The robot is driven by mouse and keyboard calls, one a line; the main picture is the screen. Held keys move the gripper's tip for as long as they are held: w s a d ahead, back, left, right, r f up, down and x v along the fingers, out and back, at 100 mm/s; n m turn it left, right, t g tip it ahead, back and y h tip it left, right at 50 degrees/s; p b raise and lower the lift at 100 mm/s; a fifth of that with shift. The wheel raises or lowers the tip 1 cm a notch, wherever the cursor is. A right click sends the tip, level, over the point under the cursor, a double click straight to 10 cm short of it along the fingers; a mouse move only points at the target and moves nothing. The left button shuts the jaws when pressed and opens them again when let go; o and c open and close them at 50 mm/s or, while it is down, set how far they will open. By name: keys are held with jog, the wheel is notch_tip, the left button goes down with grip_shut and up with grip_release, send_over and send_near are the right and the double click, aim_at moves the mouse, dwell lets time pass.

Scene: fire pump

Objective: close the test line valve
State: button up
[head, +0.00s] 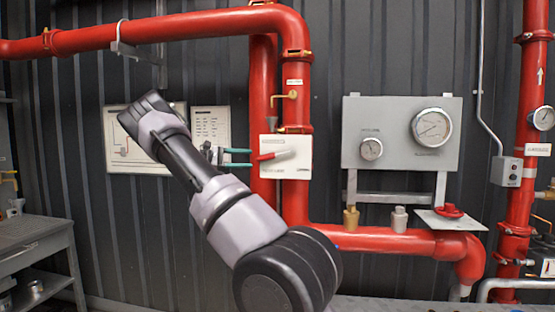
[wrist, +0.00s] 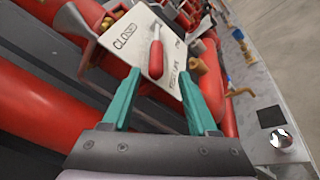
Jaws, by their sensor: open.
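The test line valve shows as a white plate (head: 298,168) on the red riser, with a lever with a red grip (head: 270,156). The lever lies nearly level and points left towards my gripper. In the wrist view the plate (wrist: 178,38) bears the word CLOSED beside the lever; its other lettering is hard to read. My gripper (head: 250,158) is open, with teal fingers one above the other, just left of the plate. In the wrist view the end of the red grip (wrist: 155,62) is between and just beyond the fingertips (wrist: 158,76). I cannot tell whether they touch.
Red pipes (head: 262,85) run behind and beside the plate. A small brass valve (head: 291,95) sits above it. A grey gauge panel (head: 390,152) is to the right, with a red knob (head: 448,211) below. A grey bench (head: 30,234) stands at the left.

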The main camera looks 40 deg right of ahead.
aim_at(272, 157)
jog(key=shift+w+d+h, duration=0.1)
jog(key=shift+w+h, duration=0.1)
jog(key=shift+h, duration=0.1)
jog(key=shift+s+d, duration=0.15)
jog(key=shift+d, duration=0.1)
jog(key=x, duration=1)
jog(key=shift+c, duration=0.2)
grip_shut()
jog(key=shift+r, duration=0.1)
dwell(0.6)
